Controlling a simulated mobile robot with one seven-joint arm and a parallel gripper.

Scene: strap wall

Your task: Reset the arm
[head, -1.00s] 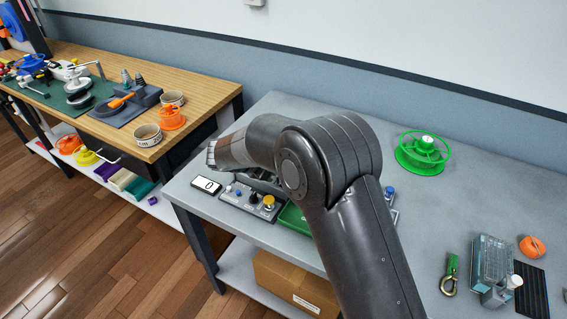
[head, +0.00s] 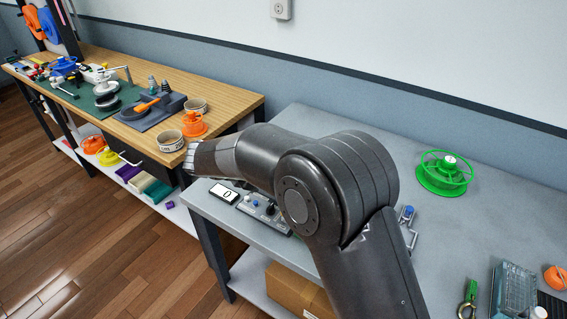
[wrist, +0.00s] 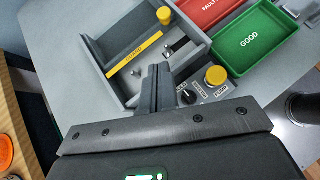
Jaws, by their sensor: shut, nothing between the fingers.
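My gripper (wrist: 155,88) shows in the wrist view as dark fingers pressed together, shut and empty. It hangs over a grey fixture (wrist: 118,88) with a yellow-labelled bar, beside a control panel with a yellow knob (wrist: 216,76). Whether the fingertips touch anything I cannot tell. In the head view my arm (head: 335,190) is bent, its elbow high over the grey bench, and its forearm points left. The gripper itself is hidden behind it there.
A green tray marked GOOD (wrist: 232,57) and a red tray (wrist: 200,12) lie beside the fixture. The grey bench (head: 385,135) carries a small display (head: 224,194) and a green reel (head: 444,173). A wooden bench (head: 225,92) with tools and bowls (head: 169,141) stands at left.

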